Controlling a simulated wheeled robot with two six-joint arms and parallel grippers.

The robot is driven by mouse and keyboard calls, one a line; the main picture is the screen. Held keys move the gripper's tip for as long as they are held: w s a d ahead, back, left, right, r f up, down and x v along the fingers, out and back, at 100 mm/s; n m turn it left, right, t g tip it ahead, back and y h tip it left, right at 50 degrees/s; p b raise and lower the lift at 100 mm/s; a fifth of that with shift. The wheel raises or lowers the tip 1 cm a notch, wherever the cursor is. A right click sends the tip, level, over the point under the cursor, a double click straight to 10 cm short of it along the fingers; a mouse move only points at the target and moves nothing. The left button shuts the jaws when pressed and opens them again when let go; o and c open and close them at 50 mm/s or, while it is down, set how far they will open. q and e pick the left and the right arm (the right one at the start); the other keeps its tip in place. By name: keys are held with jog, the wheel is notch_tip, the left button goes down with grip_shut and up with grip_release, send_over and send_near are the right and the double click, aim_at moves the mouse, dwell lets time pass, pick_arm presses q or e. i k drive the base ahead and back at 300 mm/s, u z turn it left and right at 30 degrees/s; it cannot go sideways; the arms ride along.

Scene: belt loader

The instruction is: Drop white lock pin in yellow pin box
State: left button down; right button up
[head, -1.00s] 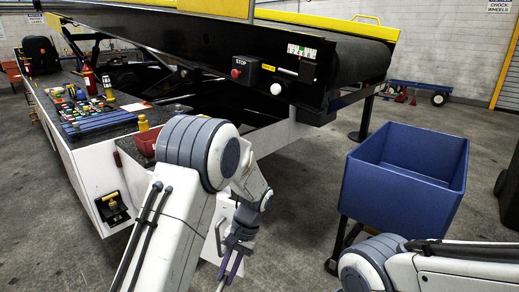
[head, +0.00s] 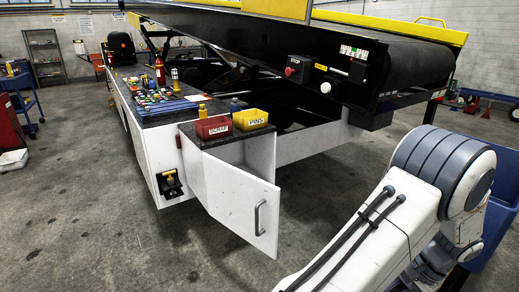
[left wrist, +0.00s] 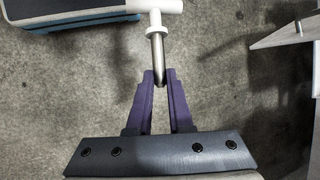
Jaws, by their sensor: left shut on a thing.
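The yellow pin box (head: 250,120), labelled PINS, stands on the dark top of the white cabinet, right of a red box. My left arm fills the lower right of the head view; its fingers are out of that view. In the left wrist view my left gripper (left wrist: 160,80) has purple fingers shut on the white lock pin (left wrist: 157,32). The pin has a white T-shaped handle, a white collar and a metal shaft. The fingertips hold the shaft's end, and the handle points away from the gripper. My right gripper is not in view.
The red SCRAP box (head: 213,128) touches or nearly touches the pin box. A white cabinet door (head: 238,208) with a grey handle stands open below them. The conveyor (head: 330,60) runs behind. A blue bin (head: 497,205) is partly hidden by my arm.

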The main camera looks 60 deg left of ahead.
aim_at(254, 128)
jog(key=k, duration=0.7)
jog(key=u, duration=1.05)
jog(key=i, duration=0.2)
jog(key=u, duration=0.05)
